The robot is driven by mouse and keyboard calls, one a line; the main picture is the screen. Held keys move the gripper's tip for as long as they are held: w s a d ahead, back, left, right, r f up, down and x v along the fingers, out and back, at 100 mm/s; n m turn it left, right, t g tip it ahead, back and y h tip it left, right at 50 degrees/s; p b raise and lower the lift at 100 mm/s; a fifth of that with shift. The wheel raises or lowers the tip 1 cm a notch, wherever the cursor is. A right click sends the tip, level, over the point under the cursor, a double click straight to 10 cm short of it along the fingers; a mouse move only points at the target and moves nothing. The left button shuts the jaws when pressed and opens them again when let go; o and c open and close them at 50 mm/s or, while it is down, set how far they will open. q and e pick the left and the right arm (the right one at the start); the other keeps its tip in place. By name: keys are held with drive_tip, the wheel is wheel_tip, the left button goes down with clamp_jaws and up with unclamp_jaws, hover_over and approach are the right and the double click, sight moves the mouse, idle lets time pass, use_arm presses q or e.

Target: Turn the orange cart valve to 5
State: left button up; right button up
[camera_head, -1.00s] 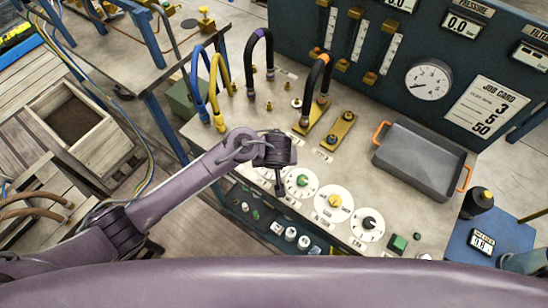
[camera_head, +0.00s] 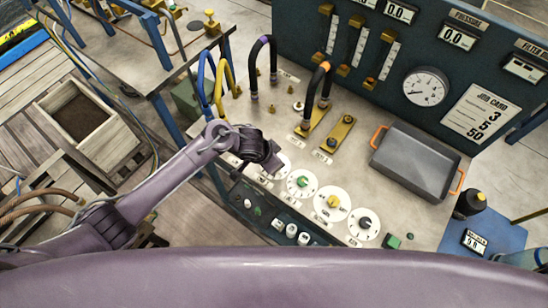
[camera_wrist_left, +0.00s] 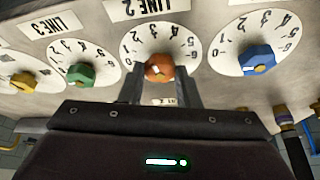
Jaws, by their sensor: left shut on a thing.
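The orange valve (camera_wrist_left: 159,68) is a faceted knob on a white dial (camera_wrist_left: 183,42) numbered up to 6, seen in the left wrist view. My left gripper (camera_wrist_left: 164,86) has one finger on each side of the knob and is shut on it. The fingers cover the dial's near edge, and I cannot read the knob's setting with certainty. In the head view my left gripper (camera_head: 272,167) hides the orange knob, and only part of its dial shows. My right gripper is not in view.
Beside it are a blue valve (camera_wrist_left: 256,58) and a green valve (camera_wrist_left: 81,74); the head view shows yellow (camera_head: 333,201) and black (camera_head: 364,222) knobs in the row. Hoses (camera_head: 318,84) and a grey tray (camera_head: 415,160) stand behind. A job card (camera_head: 482,112) shows 3, 5, 50.

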use_arm(q)
drive_tip(key=m+g, duration=0.1)
drive_tip(key=m, duration=0.2)
drive_tip(key=shift+w+a+h, duration=0.1)
drive_tip(key=shift+w+h, duration=0.05)
drive_tip(key=shift+h, duration=0.15)
drive_tip(key=m+g+b, duration=0.1)
drive_tip(key=m, duration=0.1)
drive_tip(key=shift+w+f+m, duration=0.1)
drive_tip(key=shift+m, duration=0.2)
drive_tip(key=m+b, duration=0.1)
drive_tip(key=m, duration=0.1)
drive_tip(key=m+g+b, duration=0.1)
drive_tip(key=m+b, duration=0.1)
drive_tip(key=shift+w+f+m+g, duration=0.1)
drive_tip(key=shift+w+m+g, duration=0.05)
drive_tip(key=shift+m+g, duration=0.15)
drive_tip(key=shift+w+m+g+b, duration=0.1)
drive_tip(key=shift+m+g+b, duration=0.6)
drive_tip(key=shift+m+b, duration=1.1)
drive_tip(key=shift+r+m, duration=0.2)
drive_tip(key=shift+m, duration=0.1)
drive_tip(key=o, duration=1)
drive_tip(key=shift+c, duration=0.2)
